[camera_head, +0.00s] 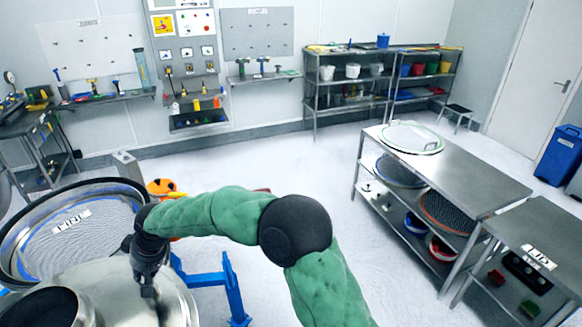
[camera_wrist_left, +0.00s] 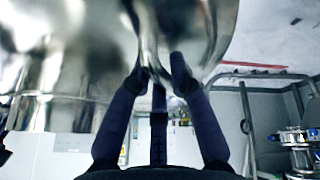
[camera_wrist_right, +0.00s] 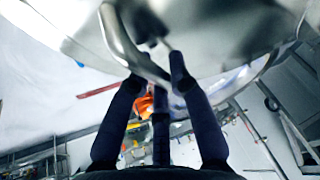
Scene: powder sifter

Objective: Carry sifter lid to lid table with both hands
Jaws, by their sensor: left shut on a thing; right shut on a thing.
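The sifter lid (camera_head: 112,280) is a shiny steel disc with a raised round collar, at the lower left of the head view. My right gripper (camera_head: 152,288) is at the lid's right part. In the right wrist view the right gripper (camera_wrist_right: 160,72) is shut on a bent metal handle (camera_wrist_right: 122,42) under the lid's shiny surface. In the left wrist view my left gripper (camera_wrist_left: 158,74) is shut on a shiny metal part of the lid (camera_wrist_left: 170,40); the exact grip is blurred. The left gripper does not show in the head view. The lid table (camera_head: 560,228), with a label, stands at the lower right.
An open sifter ring with labelled mesh (camera_head: 90,238) lies just behind the lid. A blue stand (camera_head: 232,290) is beside it. A steel table (camera_head: 460,172) with mesh rings and bowls adjoins the lid table. Open floor (camera_head: 320,190) lies between.

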